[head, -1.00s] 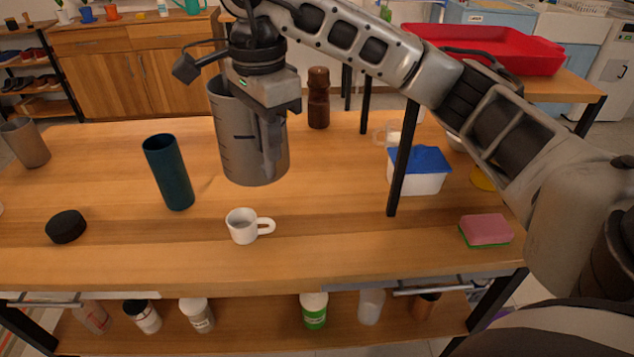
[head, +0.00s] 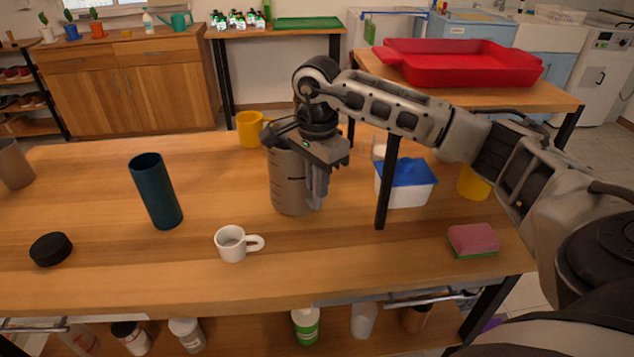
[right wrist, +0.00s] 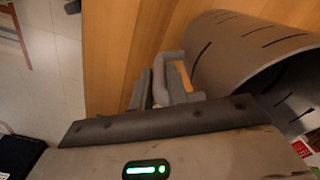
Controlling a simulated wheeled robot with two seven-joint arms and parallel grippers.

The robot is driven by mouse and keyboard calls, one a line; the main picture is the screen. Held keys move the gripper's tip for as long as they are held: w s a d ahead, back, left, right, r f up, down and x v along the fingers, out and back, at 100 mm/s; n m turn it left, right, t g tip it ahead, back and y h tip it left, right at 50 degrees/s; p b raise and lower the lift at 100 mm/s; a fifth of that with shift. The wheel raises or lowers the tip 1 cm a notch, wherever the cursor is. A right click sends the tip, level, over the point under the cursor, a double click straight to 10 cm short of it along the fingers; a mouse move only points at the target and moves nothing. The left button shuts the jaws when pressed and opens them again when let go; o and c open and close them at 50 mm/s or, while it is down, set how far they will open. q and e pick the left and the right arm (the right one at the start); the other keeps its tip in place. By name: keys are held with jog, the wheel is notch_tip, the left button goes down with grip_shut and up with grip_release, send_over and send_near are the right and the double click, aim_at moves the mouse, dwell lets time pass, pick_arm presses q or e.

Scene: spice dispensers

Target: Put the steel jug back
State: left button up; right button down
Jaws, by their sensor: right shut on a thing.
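The steel jug (head: 287,185) is a grey cylinder with dark level marks, upright over the middle of the wooden table. My right gripper (head: 319,186) is shut on its handle, at the jug's right side, with my wrist above partly covering the rim. In the right wrist view the jug (right wrist: 222,48) lies at upper right with its open mouth showing, and its handle (right wrist: 170,72) is at the fingers (right wrist: 158,92). I cannot tell whether the jug's base touches the table. My left gripper is not in view.
A white cup (head: 231,244) stands in front of the jug. A teal cylinder (head: 156,190) and black lid (head: 51,249) are left. A blue-lidded tub (head: 405,190), table post (head: 387,182) and sponge (head: 473,240) are right. A yellow mug (head: 250,130) is behind.

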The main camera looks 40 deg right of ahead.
jog(key=shift+w+f, duration=0.1)
jog(key=shift+f, duration=0.45)
jog(key=c, duration=1.8)
grip_release()
jog(key=shift+f, duration=0.15)
jog(key=o, duration=0.4)
jog(key=shift+o, duration=0.2)
